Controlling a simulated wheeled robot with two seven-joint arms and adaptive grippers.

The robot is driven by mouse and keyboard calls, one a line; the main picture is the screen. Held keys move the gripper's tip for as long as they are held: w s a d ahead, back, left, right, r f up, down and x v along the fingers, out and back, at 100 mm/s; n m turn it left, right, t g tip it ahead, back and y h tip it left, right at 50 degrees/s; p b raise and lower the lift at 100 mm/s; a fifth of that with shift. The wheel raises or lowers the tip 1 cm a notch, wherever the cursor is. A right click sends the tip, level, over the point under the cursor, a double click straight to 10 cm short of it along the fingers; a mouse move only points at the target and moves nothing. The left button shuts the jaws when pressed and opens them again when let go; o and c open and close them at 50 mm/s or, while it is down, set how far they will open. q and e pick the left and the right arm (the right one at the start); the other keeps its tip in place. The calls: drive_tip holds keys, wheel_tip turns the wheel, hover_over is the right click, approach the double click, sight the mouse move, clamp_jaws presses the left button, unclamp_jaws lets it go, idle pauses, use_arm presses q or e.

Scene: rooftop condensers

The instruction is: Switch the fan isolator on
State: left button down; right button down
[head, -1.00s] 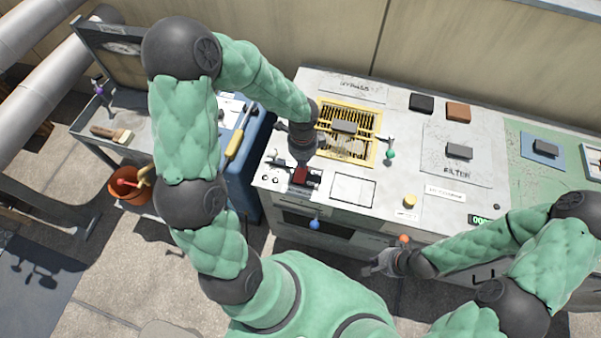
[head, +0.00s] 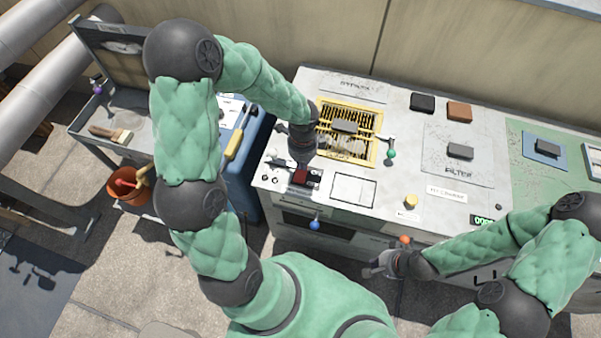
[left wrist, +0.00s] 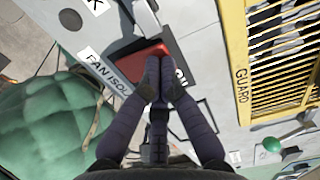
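The fan isolator is a red rocker switch (head: 300,177) at the front left corner of the grey panel. In the left wrist view the red rocker (left wrist: 150,54) lies just beyond my fingertips, beside a "FAN ISOL..." label (left wrist: 103,69). Part of a dark plate with lettering shows to its right, mostly hidden by my fingers. My left gripper (left wrist: 160,72) has its fingertips together, empty, at the rocker's near edge; I cannot tell whether they touch it. In the head view my left gripper (head: 302,160) points down over the switch. My right gripper (head: 376,266) hangs off the panel's front edge, too small to read.
A yellow guard grille (head: 347,145) lies just behind and right of the switch. A green-knobbed lever (head: 390,154) stands beside it. A blue knob (head: 315,224) is on the panel's front. A yellow knob (head: 410,201) stands further right. A side bench holds a brush (head: 112,134).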

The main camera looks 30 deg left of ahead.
use_arm(q)
drive_tip(key=shift+f, duration=0.25)
drive_tip(key=shift+r+p, duration=3.2)
drive_tip(key=shift+r, duration=0.4)
drive_tip(key=shift+s+f, duration=0.1)
drive_tip(key=shift+f, duration=0.05)
